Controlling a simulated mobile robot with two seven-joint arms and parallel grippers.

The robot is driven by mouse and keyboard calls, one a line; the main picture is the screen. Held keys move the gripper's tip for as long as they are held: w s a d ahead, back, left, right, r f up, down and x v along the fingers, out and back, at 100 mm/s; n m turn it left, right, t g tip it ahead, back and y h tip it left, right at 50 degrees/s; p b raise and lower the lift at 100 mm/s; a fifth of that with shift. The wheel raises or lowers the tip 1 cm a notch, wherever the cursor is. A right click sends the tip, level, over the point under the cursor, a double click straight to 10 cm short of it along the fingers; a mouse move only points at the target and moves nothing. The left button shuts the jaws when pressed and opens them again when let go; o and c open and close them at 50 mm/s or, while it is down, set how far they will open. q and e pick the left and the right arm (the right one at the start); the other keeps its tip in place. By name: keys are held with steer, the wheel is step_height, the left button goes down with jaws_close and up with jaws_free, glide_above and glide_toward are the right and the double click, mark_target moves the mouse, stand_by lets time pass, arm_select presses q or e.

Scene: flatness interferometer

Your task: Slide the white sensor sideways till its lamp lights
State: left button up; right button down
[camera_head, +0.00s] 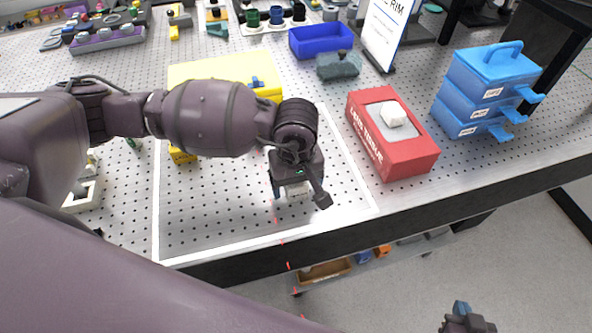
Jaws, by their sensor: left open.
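My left gripper (298,192) is open and points down over the white-outlined area of the perforated table, near its front edge. A small pale block, perhaps the white sensor (297,187), shows between or just behind its fingers. The hand hides most of it, and I cannot tell whether the fingers touch it. I cannot make out a lamp. A yellow instrument (225,70) stands behind my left arm, partly covered by it. My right gripper (466,320) is low at the bottom right, in front of the table; its jaws are not clear.
A red tissue box (410,158) stands right of the outlined area. Blue drawers (476,92), a blue bin (320,42) and a sign (386,30) stand further back. Red marks (281,242) run down towards the table's front edge.

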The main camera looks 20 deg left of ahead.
arm_select(q)
steer(key=shift+f, duration=0.3)
arm_select(e)
steer(key=shift+s+f, duration=0.2)
steer(key=shift+s, duration=0.25)
arm_select(q)
steer(key=c, duration=1)
steer(key=shift+c, duration=0.9)
arm_select(e)
steer(key=shift+w+r, duration=0.15)
steer(key=shift+w, duration=0.3)
